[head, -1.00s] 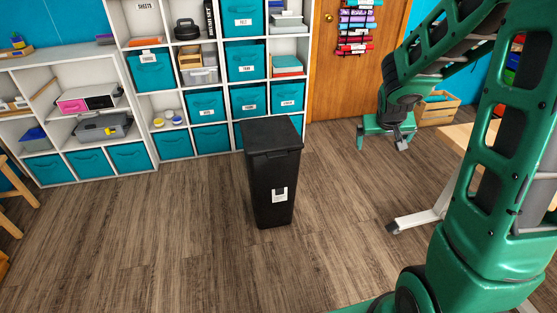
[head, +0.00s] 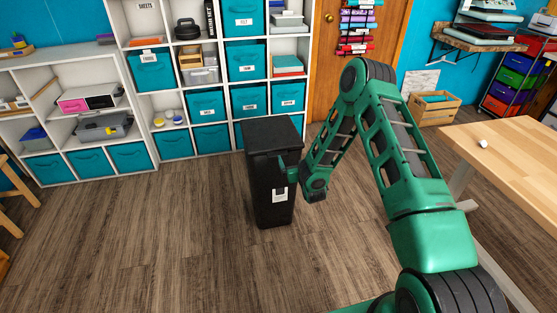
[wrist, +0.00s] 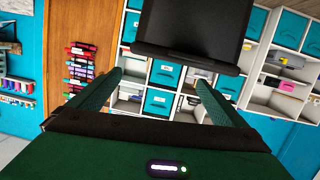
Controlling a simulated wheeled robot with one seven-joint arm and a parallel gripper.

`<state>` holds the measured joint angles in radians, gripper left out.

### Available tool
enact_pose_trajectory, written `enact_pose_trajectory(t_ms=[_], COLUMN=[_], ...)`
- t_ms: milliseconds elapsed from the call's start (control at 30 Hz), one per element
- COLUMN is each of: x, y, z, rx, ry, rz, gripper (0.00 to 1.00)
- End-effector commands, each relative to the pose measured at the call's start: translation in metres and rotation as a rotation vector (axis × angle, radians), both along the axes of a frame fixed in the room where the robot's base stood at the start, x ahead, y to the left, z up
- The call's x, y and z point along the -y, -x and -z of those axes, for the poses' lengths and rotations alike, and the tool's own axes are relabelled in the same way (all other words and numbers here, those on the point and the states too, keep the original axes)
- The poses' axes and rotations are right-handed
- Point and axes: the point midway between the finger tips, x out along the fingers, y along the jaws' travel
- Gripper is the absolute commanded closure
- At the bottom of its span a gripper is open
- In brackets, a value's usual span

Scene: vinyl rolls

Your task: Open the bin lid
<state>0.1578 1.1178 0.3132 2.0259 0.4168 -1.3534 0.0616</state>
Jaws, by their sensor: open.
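The black bin (head: 265,195) stands upright on the wood floor with a white label on its front. Its black lid (head: 270,131) lies flat and closed on top. My gripper (head: 285,165) is in front of the bin's upper front, below the lid's front edge, and covers part of the bin. In the wrist view, my gripper (wrist: 159,77) has its two green fingers spread wide with nothing between them. The dark bin (wrist: 190,28) fills the top middle there, with a lip across its lower edge. I cannot tell whether a fingertip touches it.
White shelves (head: 160,90) with teal boxes stand close behind the bin. A wooden door (head: 330,90) is behind to the right. A wooden table (head: 510,160) stands at the right. The floor (head: 150,245) left and front of the bin is clear.

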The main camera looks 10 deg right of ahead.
Motion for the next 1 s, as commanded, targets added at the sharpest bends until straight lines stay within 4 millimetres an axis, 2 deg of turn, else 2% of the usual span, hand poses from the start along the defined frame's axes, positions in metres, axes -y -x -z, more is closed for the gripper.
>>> enact_pose_trajectory(t_ms=[33, 200, 467, 667, 1000], x=[-0.01, -0.039, -0.055, -0.055, -0.055], y=[0.004, 0.017, 0.026, 0.004, -0.054], z=[0.016, 0.04, 0.051, 0.05, 0.05], rx=[0.03, 0.139, 0.212, 0.218, 0.217], ry=[-0.015, -0.05, -0.071, -0.07, -0.07], rz=[-0.009, -0.032, -0.044, -0.045, -0.046], gripper=[0.03, 0.03, 0.03, 0.03, 0.03])
